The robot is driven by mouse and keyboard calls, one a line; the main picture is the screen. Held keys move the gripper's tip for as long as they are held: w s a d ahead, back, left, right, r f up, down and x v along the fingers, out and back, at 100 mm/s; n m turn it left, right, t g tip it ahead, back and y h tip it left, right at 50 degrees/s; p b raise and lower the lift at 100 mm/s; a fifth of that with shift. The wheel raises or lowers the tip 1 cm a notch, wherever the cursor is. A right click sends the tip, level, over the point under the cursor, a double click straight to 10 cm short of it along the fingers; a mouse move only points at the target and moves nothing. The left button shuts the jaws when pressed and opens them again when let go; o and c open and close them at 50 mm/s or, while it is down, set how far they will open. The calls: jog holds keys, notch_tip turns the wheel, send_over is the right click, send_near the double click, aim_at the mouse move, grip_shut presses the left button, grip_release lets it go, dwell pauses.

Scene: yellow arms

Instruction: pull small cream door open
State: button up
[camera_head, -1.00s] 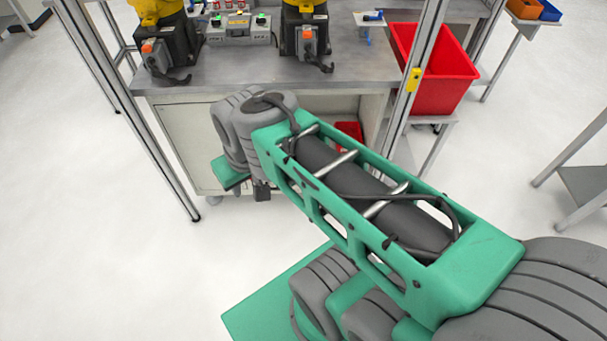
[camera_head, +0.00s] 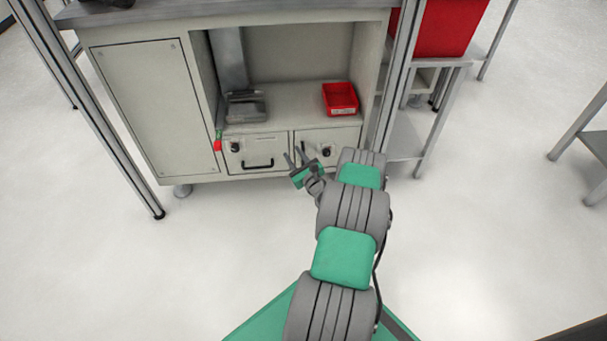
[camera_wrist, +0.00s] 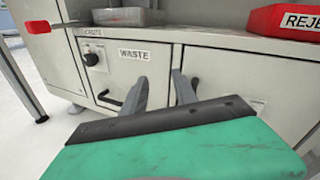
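The small cream door (camera_head: 340,139) is the right one of two low panels in the cabinet, with a dark knob (camera_head: 326,150) and an upright dark handle (camera_head: 303,150) near its left edge. In the wrist view the door (camera_wrist: 235,72) fills the right side, and my fingers cover part of its left edge. My gripper (camera_head: 294,155) is open and empty, in front of the seam between the two panels. In the wrist view its fingers (camera_wrist: 160,77) are apart; I cannot tell whether they touch the handle. The door looks shut.
The left panel (camera_head: 238,160) has a knob and a horizontal handle (camera_head: 258,163). A red bin (camera_head: 340,99) and a grey metal object (camera_head: 245,106) sit on the shelf above. Upright posts (camera_head: 118,140) flank the cabinet. The floor in front is clear.

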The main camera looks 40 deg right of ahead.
aim_at(312, 142)
jog(key=s+d+f+m+h+b, duration=0.1)
jog(key=s+d+f+m+h, duration=0.2)
jog(key=s+f+m, duration=0.25)
jog(key=shift+n, duration=0.35)
jog(key=x, duration=0.2)
jog(key=b+x, duration=0.1)
jog(key=x, duration=0.2)
jog(key=b+x, duration=0.1)
jog(key=x, duration=0.2)
jog(key=shift+w+d+f, duration=0.15)
jog(key=shift+d+f, duration=0.05)
jog(key=shift+f, duration=0.15)
jog(key=shift+c, duration=0.5)
grip_shut()
